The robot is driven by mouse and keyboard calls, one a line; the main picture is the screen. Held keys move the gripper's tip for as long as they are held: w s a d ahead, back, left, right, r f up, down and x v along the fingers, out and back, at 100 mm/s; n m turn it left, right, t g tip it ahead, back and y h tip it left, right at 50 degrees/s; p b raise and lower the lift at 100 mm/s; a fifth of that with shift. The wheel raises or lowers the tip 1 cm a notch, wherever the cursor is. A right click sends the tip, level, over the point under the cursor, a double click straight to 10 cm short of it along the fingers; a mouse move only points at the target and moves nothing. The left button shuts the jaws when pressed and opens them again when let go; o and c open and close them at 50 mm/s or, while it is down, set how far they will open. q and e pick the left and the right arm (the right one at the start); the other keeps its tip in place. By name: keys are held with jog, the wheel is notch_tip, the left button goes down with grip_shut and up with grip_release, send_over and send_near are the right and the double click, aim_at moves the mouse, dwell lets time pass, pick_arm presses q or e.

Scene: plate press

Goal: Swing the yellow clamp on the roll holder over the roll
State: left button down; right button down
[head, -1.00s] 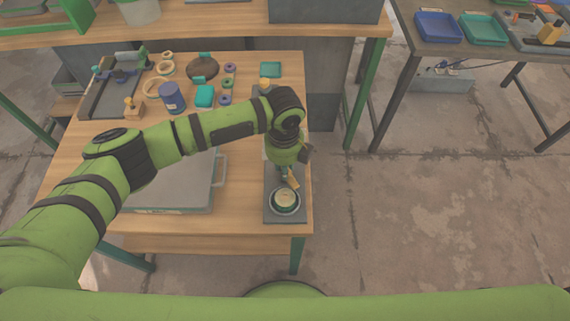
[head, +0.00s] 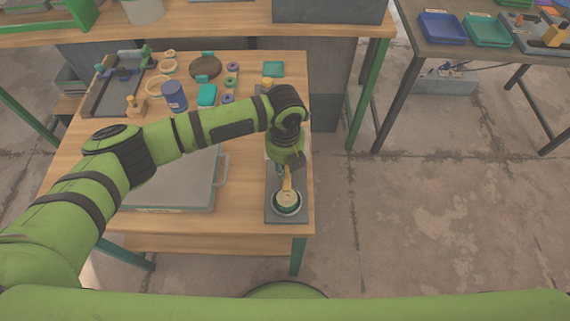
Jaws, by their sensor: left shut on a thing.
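The roll holder is a dark grey plate (head: 272,215) at the right front of the wooden table. A pale round roll (head: 286,203) sits in a light-rimmed round cup on it. The yellow clamp (head: 288,185) points toward the front, and its front end shows over the back part of the roll. My left gripper (head: 283,170) is just behind the roll, shut on the clamp. My own wrist hides most of the fingers and the clamp's back end. My right gripper is out of view.
A grey flat case (head: 180,193) with a handle lies left of the holder. A blue can (head: 174,96), a teal block (head: 207,94), rings and a dark tray (head: 112,92) stand farther back. The table's right edge is close to the holder.

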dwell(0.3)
pick_arm(q)
jog(key=c, duration=1.1)
grip_release()
notch_tip(320, 180, up, 12)
